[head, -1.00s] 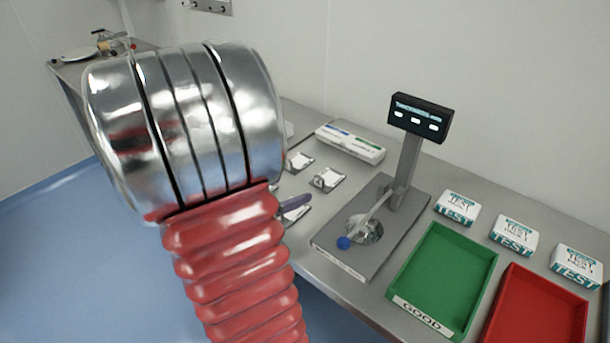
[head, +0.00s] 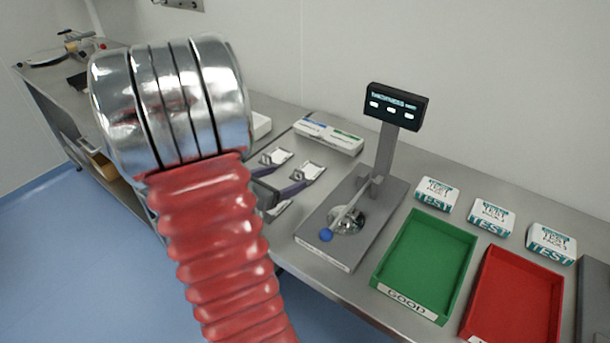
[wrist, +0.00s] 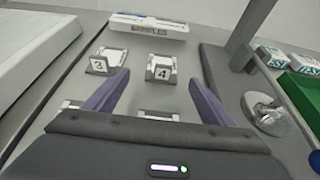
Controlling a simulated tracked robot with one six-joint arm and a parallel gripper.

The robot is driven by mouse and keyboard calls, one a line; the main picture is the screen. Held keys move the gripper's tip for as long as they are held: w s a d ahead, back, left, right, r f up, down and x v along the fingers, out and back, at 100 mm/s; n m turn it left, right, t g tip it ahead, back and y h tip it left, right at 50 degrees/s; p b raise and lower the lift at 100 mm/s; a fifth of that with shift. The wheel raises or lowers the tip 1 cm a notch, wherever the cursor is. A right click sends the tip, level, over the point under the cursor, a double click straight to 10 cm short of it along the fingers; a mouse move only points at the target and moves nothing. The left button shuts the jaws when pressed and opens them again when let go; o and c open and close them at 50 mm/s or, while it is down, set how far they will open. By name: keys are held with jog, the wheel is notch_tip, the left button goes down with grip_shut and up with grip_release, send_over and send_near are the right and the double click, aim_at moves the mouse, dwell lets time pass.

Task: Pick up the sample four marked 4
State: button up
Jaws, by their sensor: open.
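The sample marked 4 (wrist: 161,70) is a small pale piece with a numbered tag, lying on the steel table in the wrist view. It also shows in the head view (head: 308,171). My gripper (wrist: 158,85) is open, with its two purple fingers apart. In the wrist picture, sample 4 appears between and just beyond the fingertips, with nothing held. The sample marked 3 (wrist: 106,61) lies to its left, beyond the left fingertip. Two more samples show partly behind the gripper body in the wrist view; their numbers are hidden.
A thickness tester (head: 352,215) with a display post and blue-knobbed lever stands right of the samples. A white box (head: 328,136) lies behind them. A green GOOD tray (head: 428,262), a red tray (head: 515,295) and several TEST boxes are further right.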

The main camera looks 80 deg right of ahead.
aim_at(298, 175)
jog(key=shift+x, duration=1.1)
jog(key=x, duration=0.4)
jog(key=shift+s+a+f, duration=0.15)
jog(key=shift+s+f, duration=0.05)
jog(key=shift+f, duration=0.25)
jog(key=shift+s+d+f, duration=0.15)
jog(key=shift+d, duration=0.3)
jog(key=shift+c, duration=0.7)
jog(key=c, duration=1)
jog(key=shift+r, duration=5)
